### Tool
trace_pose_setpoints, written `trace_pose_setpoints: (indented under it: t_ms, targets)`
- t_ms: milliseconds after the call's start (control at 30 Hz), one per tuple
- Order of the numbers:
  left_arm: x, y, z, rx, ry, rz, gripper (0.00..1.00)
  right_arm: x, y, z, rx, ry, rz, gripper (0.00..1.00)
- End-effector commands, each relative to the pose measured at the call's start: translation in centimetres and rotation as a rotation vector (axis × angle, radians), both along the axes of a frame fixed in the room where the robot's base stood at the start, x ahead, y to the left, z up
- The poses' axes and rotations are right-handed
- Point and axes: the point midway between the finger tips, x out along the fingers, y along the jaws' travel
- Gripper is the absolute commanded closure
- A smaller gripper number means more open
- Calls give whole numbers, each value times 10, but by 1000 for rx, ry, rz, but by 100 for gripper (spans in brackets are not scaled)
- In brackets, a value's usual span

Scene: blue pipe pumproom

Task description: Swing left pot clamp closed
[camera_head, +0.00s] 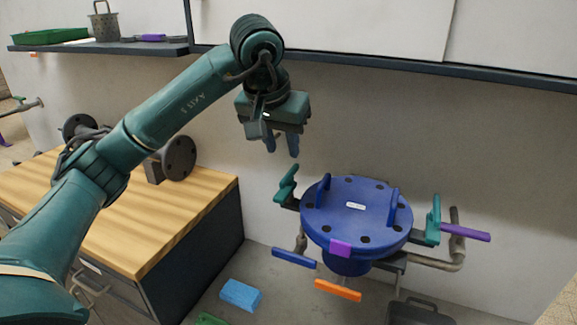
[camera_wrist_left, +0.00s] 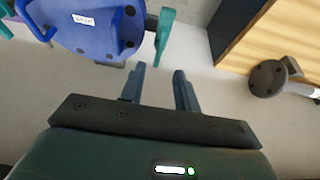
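The blue round pot lid (camera_head: 356,214) sits on its pot in the head view, and part of it shows in the left wrist view (camera_wrist_left: 85,22). The left pot clamp (camera_head: 287,186) is a teal piece at the lid's left side, tilted outward and apart from the lid. It also shows at the top of the left wrist view (camera_wrist_left: 163,32). The right teal clamp (camera_head: 434,222) stands at the lid's right edge. My left gripper (camera_head: 281,147) is above and slightly left of the left clamp, fingers pointing down, apart and empty (camera_wrist_left: 161,83). My right gripper is not in view.
A wooden-topped workbench (camera_head: 190,218) stands at left, with a flanged pipe piece (camera_head: 178,158) on it. A shelf (camera_head: 150,48) runs along the wall. Blue (camera_head: 294,257), orange (camera_head: 338,290) and purple (camera_head: 466,233) handles surround the pot. A blue box (camera_head: 241,294) lies on the floor.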

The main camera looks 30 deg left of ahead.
Motion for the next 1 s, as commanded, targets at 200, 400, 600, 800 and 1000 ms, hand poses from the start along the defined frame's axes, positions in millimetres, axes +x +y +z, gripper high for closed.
trace_pose_setpoints:
  t_ms: [200, 400, 600, 800, 1000]
  targets:
    - [16, 1, -41, -2, 5, 1, 68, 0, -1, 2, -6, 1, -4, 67]
    - [25, 1, -62, -2, 2, 0, 68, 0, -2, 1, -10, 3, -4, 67]
    - [28, 1, -67, -2, 0, 0, 68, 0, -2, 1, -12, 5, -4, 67]
    - [28, 1, -67, -2, 0, 0, 70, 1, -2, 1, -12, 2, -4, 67]
    - [28, 1, -67, -2, 0, 0, 86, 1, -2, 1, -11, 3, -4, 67]
